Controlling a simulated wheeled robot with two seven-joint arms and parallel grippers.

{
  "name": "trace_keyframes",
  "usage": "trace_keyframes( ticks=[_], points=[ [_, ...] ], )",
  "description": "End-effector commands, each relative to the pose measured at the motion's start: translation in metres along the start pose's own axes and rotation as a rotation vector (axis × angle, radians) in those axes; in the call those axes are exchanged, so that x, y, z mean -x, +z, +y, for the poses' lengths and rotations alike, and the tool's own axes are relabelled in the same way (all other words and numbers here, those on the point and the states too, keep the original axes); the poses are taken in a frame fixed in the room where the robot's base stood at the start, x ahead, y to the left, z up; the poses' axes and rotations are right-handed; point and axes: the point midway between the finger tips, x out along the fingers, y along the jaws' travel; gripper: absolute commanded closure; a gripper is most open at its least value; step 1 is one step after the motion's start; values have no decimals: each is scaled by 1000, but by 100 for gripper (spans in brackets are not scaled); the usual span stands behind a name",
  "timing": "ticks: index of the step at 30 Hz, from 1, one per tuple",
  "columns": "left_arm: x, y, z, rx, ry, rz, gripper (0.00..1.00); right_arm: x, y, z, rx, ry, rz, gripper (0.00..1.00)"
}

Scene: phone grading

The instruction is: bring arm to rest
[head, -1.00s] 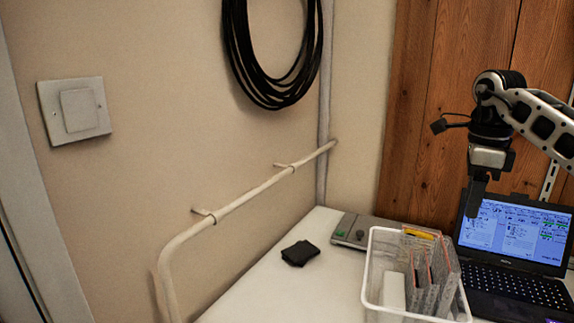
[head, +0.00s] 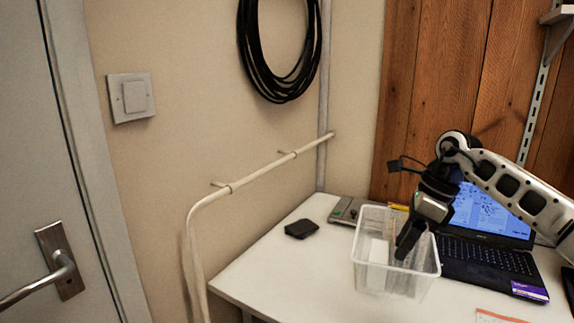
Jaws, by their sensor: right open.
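My right gripper (head: 408,243) comes in from the right and points down over the clear plastic bin (head: 372,285). It is dark, and its fingertips are at the bin's opening, in front of the sleeves inside. It is open, though the gap between its fingers is hard to see from here. I cannot tell whether it touches anything in the bin. My left gripper is not in view.
The bin stands on a white table (head: 262,275). An open laptop (head: 490,258) is right of it, a grey device (head: 347,210) behind, a black cloth-like item (head: 301,229) to the left. A white rail (head: 255,177) runs along the wall. A door handle (head: 62,270) is far left.

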Motion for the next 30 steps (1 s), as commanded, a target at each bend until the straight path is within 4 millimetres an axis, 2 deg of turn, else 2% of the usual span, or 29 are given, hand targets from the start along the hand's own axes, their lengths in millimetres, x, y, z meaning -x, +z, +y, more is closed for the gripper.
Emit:
trace_keyframes(
  ticks=[1, 5, 6, 9, 12, 15, 17, 20, 23, 26, 27, 28, 30],
  points=[
    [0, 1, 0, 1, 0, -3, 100, -22, 11, 10, 3, 41, -49, 55],
    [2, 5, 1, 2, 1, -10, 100, -75, 50, 48, -19, 175, -248, 55],
    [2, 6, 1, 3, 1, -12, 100, -93, 65, 66, -45, 236, -333, 55],
    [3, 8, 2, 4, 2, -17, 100, -127, 104, 119, -179, 433, -586, 55],
    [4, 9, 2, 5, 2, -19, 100, -137, 131, 158, -394, 634, -826, 55],
    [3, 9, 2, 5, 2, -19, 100, -136, 142, 179, -681, 832, -1033, 55],
    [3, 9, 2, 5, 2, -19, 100, -135, 139, 182, -885, 944, -1137, 55],
    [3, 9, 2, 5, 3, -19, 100, -139, 120, 176, -1264, 1112, -1276, 55],
    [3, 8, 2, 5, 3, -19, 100, -156, 82, 167, -1690, 1245, -1362, 55],
    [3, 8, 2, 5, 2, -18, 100, -185, 29, 165, -2149, 1338, -1392, 55],
    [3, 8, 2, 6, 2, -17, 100, -199, 5, 169, -2336, 1358, -1387, 55],
    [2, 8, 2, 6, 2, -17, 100, -209, -12, 173, 2470, -1368, 1376, 55],
    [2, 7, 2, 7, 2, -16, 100, -231, -50, 188, 2401, -1194, 1160, 55]
  ],
)
